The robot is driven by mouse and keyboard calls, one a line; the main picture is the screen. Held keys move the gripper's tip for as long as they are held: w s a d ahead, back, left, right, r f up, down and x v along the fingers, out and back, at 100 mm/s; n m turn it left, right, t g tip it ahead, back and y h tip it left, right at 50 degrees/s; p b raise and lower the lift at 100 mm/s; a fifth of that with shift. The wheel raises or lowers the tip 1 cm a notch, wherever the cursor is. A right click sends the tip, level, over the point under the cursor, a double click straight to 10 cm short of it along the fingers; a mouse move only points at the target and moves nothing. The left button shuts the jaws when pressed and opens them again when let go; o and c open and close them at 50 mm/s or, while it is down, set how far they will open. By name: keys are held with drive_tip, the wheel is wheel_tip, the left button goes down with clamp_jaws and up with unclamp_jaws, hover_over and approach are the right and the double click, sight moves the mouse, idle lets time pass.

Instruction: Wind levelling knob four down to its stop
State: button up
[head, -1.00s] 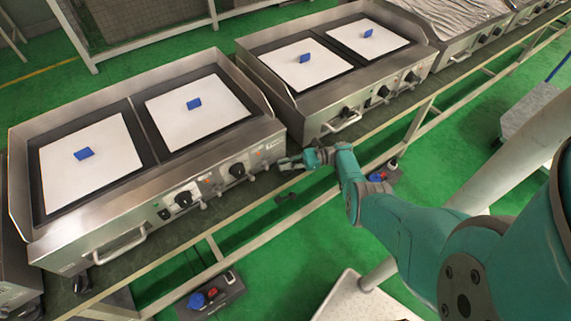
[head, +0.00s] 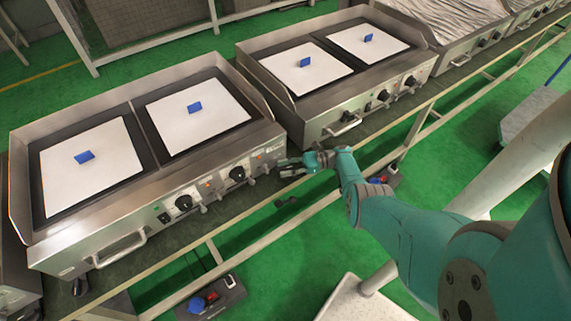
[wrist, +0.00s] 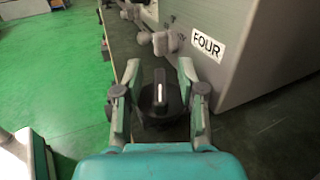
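A black knob with a white pointer line (wrist: 160,93) stands between my gripper's fingers in the wrist view. It is beside the griddle side that carries a "FOUR" label (wrist: 208,46). My gripper (wrist: 159,80) is open, with one finger on each side of the knob. Gaps seem to show between fingers and knob, but I cannot tell whether either touches. In the head view my gripper (head: 283,168) is low at the front right corner of the nearer griddle (head: 100,225). The knob cannot be made out there.
A second griddle (head: 315,125) stands close to the right on the same bench. Black control knobs (head: 237,174) and a handle (head: 120,248) stick out from the nearer griddle's front. A control box (head: 210,298) hangs below the bench edge. Green floor (wrist: 50,70) is open to the left in the wrist view.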

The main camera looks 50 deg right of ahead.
sight(285, 168)
drive_tip(key=shift+r, duration=0.1)
drive_tip(key=shift+r, duration=4.85)
